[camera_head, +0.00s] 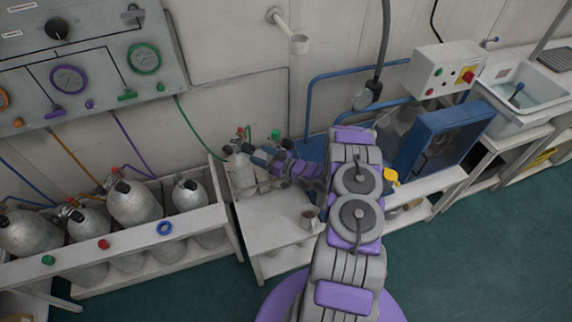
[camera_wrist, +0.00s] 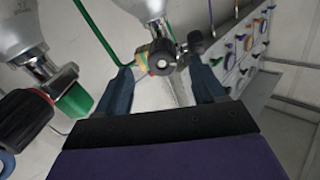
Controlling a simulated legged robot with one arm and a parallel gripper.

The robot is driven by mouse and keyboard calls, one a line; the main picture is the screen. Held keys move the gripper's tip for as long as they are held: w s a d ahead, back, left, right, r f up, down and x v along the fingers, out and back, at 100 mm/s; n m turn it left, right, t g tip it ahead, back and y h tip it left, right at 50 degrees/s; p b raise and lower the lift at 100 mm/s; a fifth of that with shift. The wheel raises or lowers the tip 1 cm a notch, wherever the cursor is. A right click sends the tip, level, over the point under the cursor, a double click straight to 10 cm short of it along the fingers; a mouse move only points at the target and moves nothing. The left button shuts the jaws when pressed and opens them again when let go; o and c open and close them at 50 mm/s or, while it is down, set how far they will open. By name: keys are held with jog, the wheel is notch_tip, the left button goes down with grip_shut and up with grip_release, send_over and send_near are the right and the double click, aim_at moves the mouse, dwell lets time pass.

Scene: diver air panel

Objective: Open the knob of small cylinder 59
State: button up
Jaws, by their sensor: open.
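Small grey cylinders (camera_head: 241,172) stand at the back of the white bench, partly hidden by my arm. I cannot read a number 59 on any of them. My gripper (camera_head: 262,156) is beside their valves. In the wrist view my gripper (camera_wrist: 160,67) is open, its two dark blue fingers on either side of a cylinder valve (camera_wrist: 160,57) with a black, red and yellow end. A black knob (camera_wrist: 195,42) sits by the right fingertip. Another cylinder (camera_wrist: 22,32) at left has a black and red knob (camera_wrist: 25,120) and a green fitting (camera_wrist: 74,100). I cannot tell whether the fingers touch anything.
Large grey cylinders (camera_head: 134,203) stand in a white rack (camera_head: 125,242) at left. A gauge panel (camera_head: 90,62) is on the wall above. A blue box (camera_head: 445,140) and a sink (camera_head: 527,92) are at right.

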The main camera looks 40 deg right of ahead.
jog(key=p+v, duration=0.1)
jog(key=v, duration=1.1)
jog(key=shift+s+d+f, duration=0.15)
jog(key=shift+s+f, duration=0.05)
jog(key=shift+s, duration=0.05)
